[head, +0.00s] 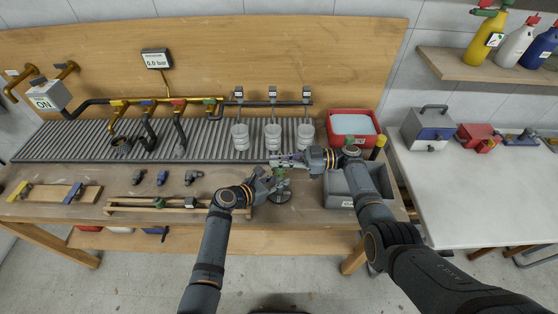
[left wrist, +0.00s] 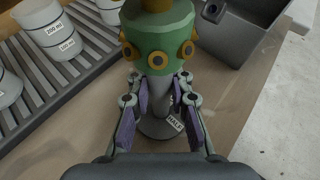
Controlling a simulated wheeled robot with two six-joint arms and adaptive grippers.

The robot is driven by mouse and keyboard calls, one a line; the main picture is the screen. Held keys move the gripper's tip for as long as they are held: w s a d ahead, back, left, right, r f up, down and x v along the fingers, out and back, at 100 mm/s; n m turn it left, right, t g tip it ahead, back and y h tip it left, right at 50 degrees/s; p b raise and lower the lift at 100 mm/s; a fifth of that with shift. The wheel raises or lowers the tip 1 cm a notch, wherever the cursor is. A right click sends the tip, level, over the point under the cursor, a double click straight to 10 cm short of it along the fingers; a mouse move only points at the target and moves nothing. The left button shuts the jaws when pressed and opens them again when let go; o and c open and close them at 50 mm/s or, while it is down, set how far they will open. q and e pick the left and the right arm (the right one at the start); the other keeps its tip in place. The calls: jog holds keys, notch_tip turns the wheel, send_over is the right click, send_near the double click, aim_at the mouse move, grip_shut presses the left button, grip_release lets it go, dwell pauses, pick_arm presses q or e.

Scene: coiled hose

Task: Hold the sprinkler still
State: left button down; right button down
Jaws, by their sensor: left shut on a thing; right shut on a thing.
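The sprinkler (head: 281,184) stands upright on the bench, with its round base (head: 280,197) on the wood. In the left wrist view its green head (left wrist: 158,35) has several yellow-ringed nozzles, above a grey stem (left wrist: 160,97) and a labelled dark base. My left gripper (head: 270,183) is shut on the stem; its fingers also show on both sides of it in the left wrist view (left wrist: 160,105). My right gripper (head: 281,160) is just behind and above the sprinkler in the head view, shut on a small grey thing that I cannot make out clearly.
A grey bin (head: 340,186) and a red tub (head: 352,113) are to the right. Several measuring cups (head: 272,138) stand on the slatted drain (head: 75,142). Loose fittings (head: 162,178) and a wooden rack (head: 130,206) lie left. The gauge (head: 157,59) reads 0.0 bar.

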jog(key=c, duration=1.5)
grip_release()
jog(key=d, duration=1.2)
jog(key=shift+w, duration=0.35)
